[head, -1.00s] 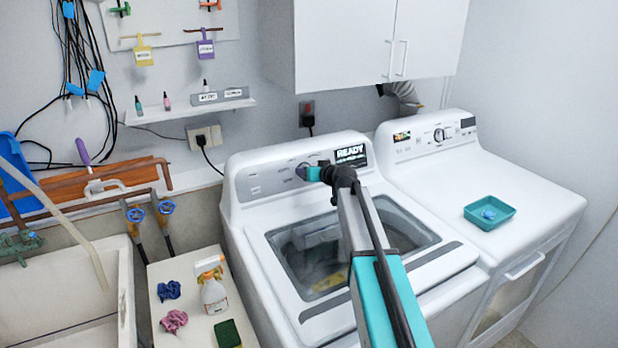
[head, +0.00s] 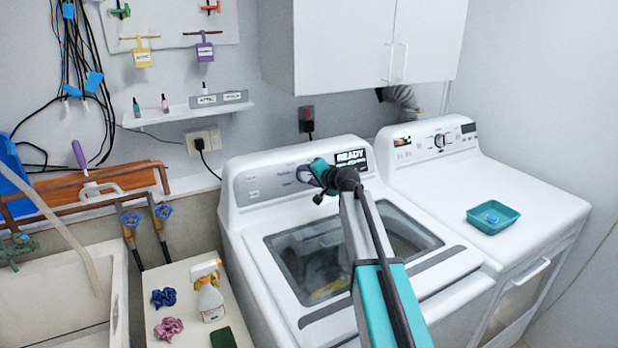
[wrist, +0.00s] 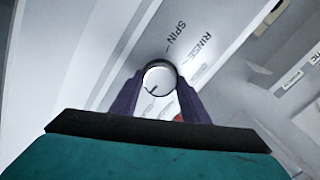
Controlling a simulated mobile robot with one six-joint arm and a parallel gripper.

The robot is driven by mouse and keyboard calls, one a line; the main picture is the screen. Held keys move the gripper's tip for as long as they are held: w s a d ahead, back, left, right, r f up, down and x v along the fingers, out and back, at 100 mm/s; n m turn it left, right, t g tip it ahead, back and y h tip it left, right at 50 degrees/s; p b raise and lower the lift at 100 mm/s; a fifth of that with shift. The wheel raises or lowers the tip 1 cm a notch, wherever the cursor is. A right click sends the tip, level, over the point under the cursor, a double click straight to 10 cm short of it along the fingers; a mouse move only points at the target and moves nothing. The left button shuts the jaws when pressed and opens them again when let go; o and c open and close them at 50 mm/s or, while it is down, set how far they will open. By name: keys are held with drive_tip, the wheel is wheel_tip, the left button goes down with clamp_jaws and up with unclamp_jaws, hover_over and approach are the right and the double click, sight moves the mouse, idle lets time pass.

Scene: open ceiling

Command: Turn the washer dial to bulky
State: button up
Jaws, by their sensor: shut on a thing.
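The washer (head: 250,215) is the white top-loader in the middle of the head view. Its grey control panel (head: 262,188) carries a small screen (head: 350,157) reading "READY". My gripper (head: 312,176) is at the panel, just left of the screen, and mostly covers the dial there. In the wrist view the round dial (wrist: 159,78) has a white face with a dark pointer mark toward the lower left. The purple fingers of my gripper (wrist: 160,95) are shut on the dial from both sides. "SPIN" and "RINSE" show on the panel beyond it; other labels are blurred or hidden, and I cannot read "bulky".
A dryer (head: 530,190) stands to the right with a teal tray (head: 513,221) on top. A white cabinet (head: 340,45) hangs above the washer. A side table (head: 180,295) with a spray bottle (head: 208,300) and cloths, then a sink (head: 60,290), are at left.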

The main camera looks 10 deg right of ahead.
drive_tip(key=shift+m, duration=1.6)
drive_tip(key=o, duration=1.1)
drive_tip(key=shift+c, duration=0.2)
drive_tip(key=shift+s, duration=0.15)
drive_tip(key=b+v, duration=0.3)
drive_tip(key=v, duration=1)
drive_tip(key=shift+s, duration=0.25)
drive_tip(key=shift+d+r, duration=0.1)
drive_tip(key=shift+d, duration=0.05)
